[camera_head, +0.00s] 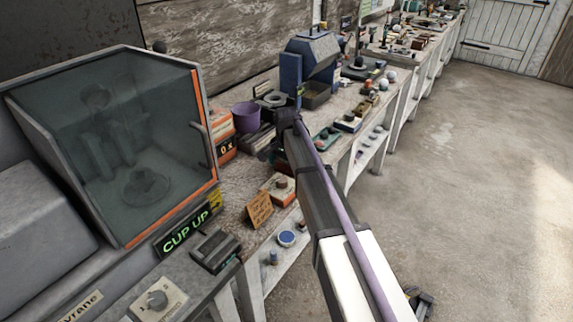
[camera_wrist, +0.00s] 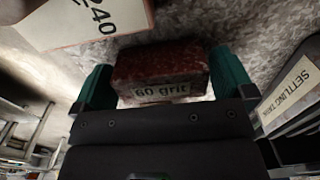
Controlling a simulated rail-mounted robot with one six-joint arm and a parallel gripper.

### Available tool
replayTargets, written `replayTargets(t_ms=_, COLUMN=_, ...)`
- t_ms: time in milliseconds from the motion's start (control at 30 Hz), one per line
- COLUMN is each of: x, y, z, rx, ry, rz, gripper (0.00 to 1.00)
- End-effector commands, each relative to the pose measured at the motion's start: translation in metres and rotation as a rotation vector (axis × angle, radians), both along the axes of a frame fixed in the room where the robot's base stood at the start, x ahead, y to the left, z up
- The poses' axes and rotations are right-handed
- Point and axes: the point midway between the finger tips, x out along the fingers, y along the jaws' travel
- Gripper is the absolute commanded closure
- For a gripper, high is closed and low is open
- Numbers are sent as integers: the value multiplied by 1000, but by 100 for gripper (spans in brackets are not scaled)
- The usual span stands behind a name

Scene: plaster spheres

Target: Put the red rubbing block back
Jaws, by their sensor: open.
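The red rubbing block (camera_wrist: 165,64) is dark red and speckled, with a "60 grit" label on the side facing the wrist camera. My gripper (camera_wrist: 164,80) is open, its green fingers on either side of the block. A narrow gap shows at the left finger; contact at the right finger cannot be told. The block appears to be on the grey bench surface. In the head view my gripper (camera_head: 272,151) is at the bench, largely behind my arm, and I cannot make out the red block there.
A white "240" card or box (camera_wrist: 88,20) is just beyond the left finger. A "SETTLING TANK" label (camera_wrist: 288,95) is at the right. In the head view, a purple tub (camera_head: 246,117), a blue machine (camera_head: 310,60) and a clear-fronted cabinet (camera_head: 110,140) stand around the bench.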

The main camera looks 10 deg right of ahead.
Motion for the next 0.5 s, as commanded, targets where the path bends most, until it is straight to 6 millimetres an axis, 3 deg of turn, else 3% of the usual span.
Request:
replayTargets(t_ms=167, x=0, y=0, z=16, rx=0, ry=0, rz=0, gripper=0)
replayTargets(t_ms=500, x=0, y=0, z=101, rx=0, ry=0, rz=0, gripper=0)
